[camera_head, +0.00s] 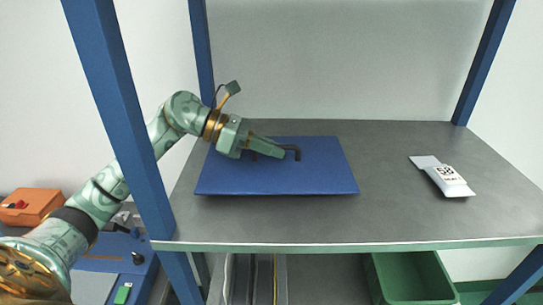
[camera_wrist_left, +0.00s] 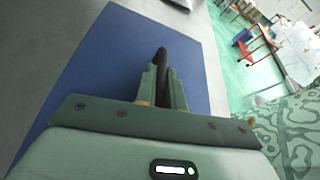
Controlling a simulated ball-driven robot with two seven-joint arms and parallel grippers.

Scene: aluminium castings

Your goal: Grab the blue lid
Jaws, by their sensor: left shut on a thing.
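The blue lid (camera_head: 310,178) is a flat blue panel that appears to lie flat on the grey shelf. It has a black handle (camera_head: 297,152) near its middle. My left gripper (camera_head: 283,153) reaches in from the left over the lid and is shut on this handle. In the left wrist view, the dark handle (camera_wrist_left: 161,57) shows between and beyond the two green fingers (camera_wrist_left: 163,82), with the blue lid (camera_wrist_left: 95,75) below them. The fingers hide part of the handle. My right gripper is not in view.
A white packet (camera_head: 446,178) with black print lies on the right of the grey shelf (camera_head: 390,215). Blue posts (camera_head: 118,110) frame the shelf. A green bin (camera_head: 410,280) stands below, and an orange case (camera_head: 28,206) is at the lower left. The shelf between lid and packet is clear.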

